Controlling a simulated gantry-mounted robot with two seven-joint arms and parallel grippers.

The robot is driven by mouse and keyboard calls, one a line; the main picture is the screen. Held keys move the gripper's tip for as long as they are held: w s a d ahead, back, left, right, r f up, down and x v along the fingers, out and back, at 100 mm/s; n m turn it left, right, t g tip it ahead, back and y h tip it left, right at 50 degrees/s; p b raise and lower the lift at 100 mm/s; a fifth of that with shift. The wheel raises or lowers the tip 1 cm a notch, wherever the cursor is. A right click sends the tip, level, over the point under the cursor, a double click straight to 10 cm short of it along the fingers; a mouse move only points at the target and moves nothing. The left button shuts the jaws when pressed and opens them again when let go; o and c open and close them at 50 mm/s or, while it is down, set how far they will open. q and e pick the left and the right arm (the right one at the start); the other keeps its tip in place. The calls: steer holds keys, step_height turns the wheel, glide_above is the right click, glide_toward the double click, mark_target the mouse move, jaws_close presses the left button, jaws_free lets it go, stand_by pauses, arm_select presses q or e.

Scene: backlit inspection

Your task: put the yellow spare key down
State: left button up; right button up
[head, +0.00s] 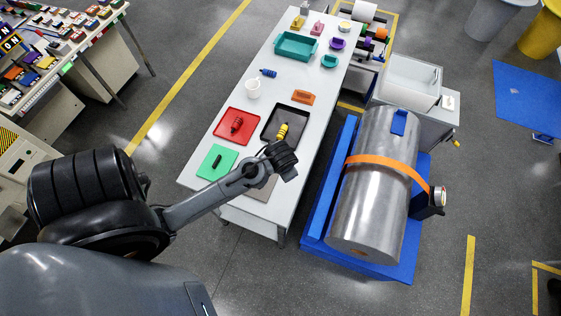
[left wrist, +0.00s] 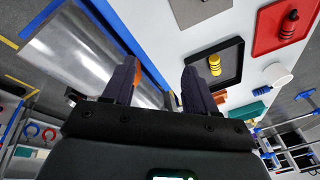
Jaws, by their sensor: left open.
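The yellow spare key (head: 282,131), a small yellow piece with dark bands, is in the black tray (head: 268,123) on the white table. It also shows in the left wrist view (left wrist: 214,65), clear of both fingers and in the same tray (left wrist: 232,77). I cannot tell whether it stands or lies. My left gripper (head: 284,155) is over the near side of the table, just below the key in the head view. In the left wrist view the left gripper (left wrist: 158,85) has its fingers wide apart with nothing between them. My right gripper is not in view.
A red tray (head: 219,131) with a red piece (head: 237,124) and a green mat (head: 206,171) with a dark piece lie to the left. A white cup (head: 253,89) and an orange block (head: 303,98) stand beyond. A strapped metal cylinder (head: 375,205) is right of the table.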

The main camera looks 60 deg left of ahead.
arm_select(q)
steer(key=s+d+r+m+h, duration=0.1)
steer(key=s+d+r, duration=0.2)
steer(key=d, duration=0.3)
steer(key=s+d+r+m+t+h, duration=0.1)
steer(key=s+d+r, duration=0.3)
steer(key=s+d, duration=0.1)
steer(key=shift+s+d+r, duration=0.3)
steer(key=shift+s+d, duration=0.05)
steer(key=shift+d, duration=0.2)
step_height(320, 180, up, 5)
steer(key=p, duration=0.5)
